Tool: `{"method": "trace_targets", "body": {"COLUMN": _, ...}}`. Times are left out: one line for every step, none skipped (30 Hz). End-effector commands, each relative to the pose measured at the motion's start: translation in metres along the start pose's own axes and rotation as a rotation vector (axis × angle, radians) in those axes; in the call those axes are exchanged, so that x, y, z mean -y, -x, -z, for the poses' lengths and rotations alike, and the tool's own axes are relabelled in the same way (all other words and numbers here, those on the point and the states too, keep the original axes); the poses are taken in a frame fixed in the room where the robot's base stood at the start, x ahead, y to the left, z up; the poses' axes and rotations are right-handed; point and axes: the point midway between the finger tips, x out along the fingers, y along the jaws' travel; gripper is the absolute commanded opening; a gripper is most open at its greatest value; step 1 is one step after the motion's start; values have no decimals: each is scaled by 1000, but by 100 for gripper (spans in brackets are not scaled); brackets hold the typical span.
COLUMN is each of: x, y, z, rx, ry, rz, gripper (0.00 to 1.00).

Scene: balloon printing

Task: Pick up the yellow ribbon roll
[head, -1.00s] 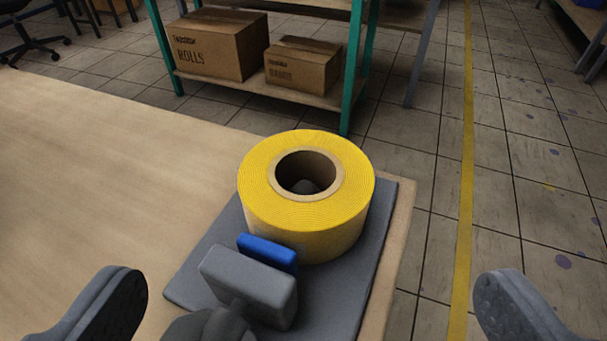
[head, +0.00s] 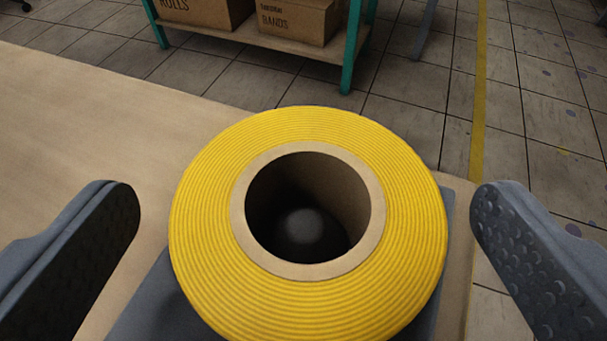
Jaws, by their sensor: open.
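The yellow ribbon roll (head: 405,215) lies flat, hole facing up, on a grey base plate (head: 150,305) at the table corner. Its tan cardboard core surrounds a dark hole, with a rounded grey knob visible inside. My gripper (head: 305,215) is open, with one dark padded finger on the left of the roll and the other on the right. Both fingers are apart from the roll in the picture, with a gap on each side. The lower edge of the roll is cut off by the frame.
The wooden table (head: 80,150) is clear to the left. Beyond it stands a green-legged shelf (head: 352,50) with cardboard boxes (head: 290,20). The tiled floor (head: 545,110) with a yellow line is to the right.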

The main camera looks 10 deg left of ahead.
Motion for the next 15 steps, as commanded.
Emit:
{"method": "trace_targets", "body": {"x": 0, "y": -1, "z": 0, "rx": -1, "ry": 0, "rz": 0, "gripper": 98}}
{"method": "trace_targets", "body": {"x": 0, "y": -1, "z": 1, "rx": -1, "ry": 0, "rz": 0, "gripper": 98}}
{"method": "trace_targets", "body": {"x": 0, "y": -1, "z": 1, "rx": 0, "ry": 0, "rz": 0, "gripper": 98}}
{"method": "trace_targets", "body": {"x": 0, "y": -1, "z": 1, "rx": 0, "ry": 0, "rz": -1, "gripper": 98}}
{"method": "trace_targets", "body": {"x": 0, "y": -1, "z": 1, "rx": 0, "ry": 0, "rz": -1, "gripper": 98}}
{"method": "trace_targets", "body": {"x": 0, "y": -1, "z": 1, "rx": 0, "ry": 0, "rz": -1, "gripper": 98}}
{"method": "trace_targets", "body": {"x": 0, "y": -1, "z": 1, "rx": 0, "ry": 0, "rz": -1, "gripper": 92}}
{"method": "trace_targets", "body": {"x": 0, "y": -1, "z": 1, "rx": 0, "ry": 0, "rz": -1, "gripper": 84}}
{"method": "trace_targets", "body": {"x": 0, "y": -1, "z": 1, "rx": 0, "ry": 0, "rz": -1, "gripper": 73}}
{"method": "trace_targets", "body": {"x": 0, "y": -1, "z": 1, "rx": 0, "ry": 0, "rz": 0, "gripper": 64}}
{"method": "trace_targets", "body": {"x": 0, "y": -1, "z": 1, "rx": 0, "ry": 0, "rz": 0, "gripper": 56}}
{"method": "trace_targets", "body": {"x": 0, "y": -1, "z": 1, "rx": 0, "ry": 0, "rz": 0, "gripper": 48}}
{"method": "trace_targets", "body": {"x": 0, "y": -1, "z": 1, "rx": 0, "ry": 0, "rz": 0, "gripper": 48}}
{"method": "trace_targets", "body": {"x": 0, "y": -1, "z": 1, "rx": 0, "ry": 0, "rz": 0, "gripper": 48}}
{"method": "trace_targets", "body": {"x": 0, "y": -1, "z": 1, "rx": 0, "ry": 0, "rz": 0, "gripper": 48}}
